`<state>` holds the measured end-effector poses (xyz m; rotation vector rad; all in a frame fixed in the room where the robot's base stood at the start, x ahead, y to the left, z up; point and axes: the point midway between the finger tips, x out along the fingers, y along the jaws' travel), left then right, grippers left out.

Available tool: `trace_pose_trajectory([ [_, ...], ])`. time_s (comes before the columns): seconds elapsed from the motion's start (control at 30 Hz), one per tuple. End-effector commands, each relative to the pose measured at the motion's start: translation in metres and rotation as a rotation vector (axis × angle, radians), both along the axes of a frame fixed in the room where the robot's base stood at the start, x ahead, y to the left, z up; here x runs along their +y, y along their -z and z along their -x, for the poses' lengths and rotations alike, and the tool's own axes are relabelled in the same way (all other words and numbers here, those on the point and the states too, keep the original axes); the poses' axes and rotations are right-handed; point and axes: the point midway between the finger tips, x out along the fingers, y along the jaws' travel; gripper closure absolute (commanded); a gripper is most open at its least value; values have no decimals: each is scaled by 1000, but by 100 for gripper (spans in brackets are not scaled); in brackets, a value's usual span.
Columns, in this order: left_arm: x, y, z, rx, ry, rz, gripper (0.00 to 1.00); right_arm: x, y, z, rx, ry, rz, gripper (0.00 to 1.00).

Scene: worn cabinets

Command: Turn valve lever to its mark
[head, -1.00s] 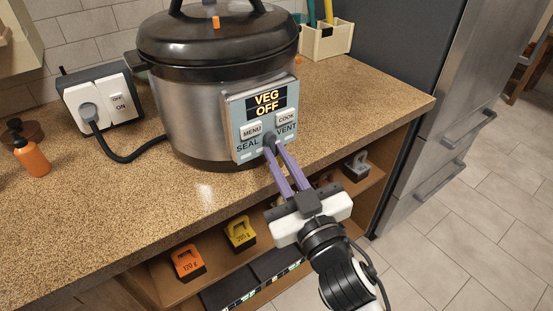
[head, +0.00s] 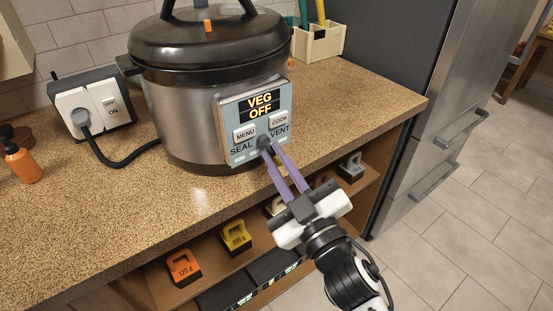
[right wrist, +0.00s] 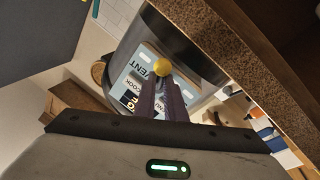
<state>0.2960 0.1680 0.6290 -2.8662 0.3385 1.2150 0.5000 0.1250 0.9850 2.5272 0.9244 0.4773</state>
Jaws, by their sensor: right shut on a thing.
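The cooker (head: 190,110) stands on the counter with a pale blue panel (head: 236,112) on its front. The display reads VEG OFF, above MENU and COOK buttons. Below them are the words SEAL on the left and VENT on the right. The small valve lever (head: 264,141) sits between those words, largely covered by my fingertips, so its exact angle is hard to tell. My right gripper (head: 268,150) has its purple fingers shut on the lever. In the right wrist view, a yellow rounded end (right wrist: 163,67) shows at the fingertips, beside VENT. My left gripper is not in view.
A plugged-in wall socket with a switch (head: 95,104) and an orange bottle (head: 22,162) are to the left. A holder box (head: 318,43) stands behind. Weights, such as an orange one (head: 183,267), sit on the shelf below the counter edge. A fridge (head: 420,100) stands right.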

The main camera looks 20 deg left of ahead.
Motion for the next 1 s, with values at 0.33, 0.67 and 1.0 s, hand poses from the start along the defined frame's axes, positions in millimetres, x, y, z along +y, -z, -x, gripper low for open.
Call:
trace_pose_trajectory([
  [0.33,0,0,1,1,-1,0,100,-1,-6,-1,-8,2,-8,72],
  [0.67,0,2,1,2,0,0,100,-9,1,8,-2,1,-4,72],
  [1.0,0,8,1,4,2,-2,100,-52,12,56,-4,2,-4,72],
])
